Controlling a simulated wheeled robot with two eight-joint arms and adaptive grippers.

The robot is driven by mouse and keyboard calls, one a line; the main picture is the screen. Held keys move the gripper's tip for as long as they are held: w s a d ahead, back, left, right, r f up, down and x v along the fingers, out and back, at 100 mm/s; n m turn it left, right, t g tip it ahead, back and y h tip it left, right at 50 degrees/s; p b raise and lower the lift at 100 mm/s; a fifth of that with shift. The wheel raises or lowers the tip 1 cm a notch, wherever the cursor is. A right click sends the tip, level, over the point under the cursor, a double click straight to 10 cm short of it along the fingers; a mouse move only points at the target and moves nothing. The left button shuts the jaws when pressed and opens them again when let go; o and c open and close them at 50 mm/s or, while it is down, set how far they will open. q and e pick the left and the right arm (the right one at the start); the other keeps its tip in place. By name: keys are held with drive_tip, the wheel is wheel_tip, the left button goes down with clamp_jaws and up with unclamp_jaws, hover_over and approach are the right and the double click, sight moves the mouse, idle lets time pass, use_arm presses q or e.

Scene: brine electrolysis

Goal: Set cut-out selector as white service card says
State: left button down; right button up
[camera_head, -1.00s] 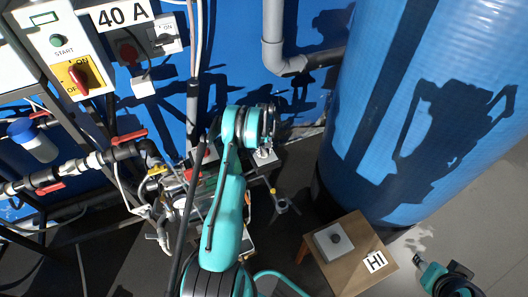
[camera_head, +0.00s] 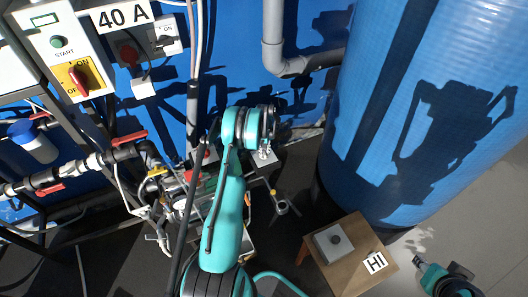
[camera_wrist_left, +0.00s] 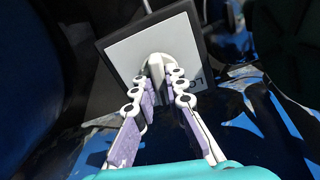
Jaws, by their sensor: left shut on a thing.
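In the left wrist view, my left gripper (camera_wrist_left: 163,76) is shut on a pale knob (camera_wrist_left: 156,62) at the middle of a white square plate with a dark rim (camera_wrist_left: 128,50). Letters that look like "LO" show upside down at the plate's lower right, partly hidden by a finger. In the head view, my left gripper (camera_head: 264,153) is small and largely behind its wrist, over a small pale plate (camera_head: 262,168). A white card reading "HI" (camera_head: 375,262) lies on a small wooden stand (camera_head: 350,276). My right gripper (camera_head: 418,262) is at the lower right, its fingers unclear.
A grey box with a round knob (camera_head: 333,241) sits on the wooden stand. A large blue tank (camera_head: 400,110) stands behind it. Pipes with red-handled valves (camera_head: 128,138) and a panel with a red rotary switch (camera_head: 78,78) are at left. Grey floor lies open at right.

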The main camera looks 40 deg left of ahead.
sight(264, 151)
use_arm(q)
drive_tip(key=m, duration=0.6)
drive_tip(key=shift+m, duration=0.4)
idle(0.4)
drive_tip(key=c, duration=1.6)
unclamp_jaws()
drive_tip(key=shift+o, duration=0.2)
wheel_tip(264, 151, up, 12)
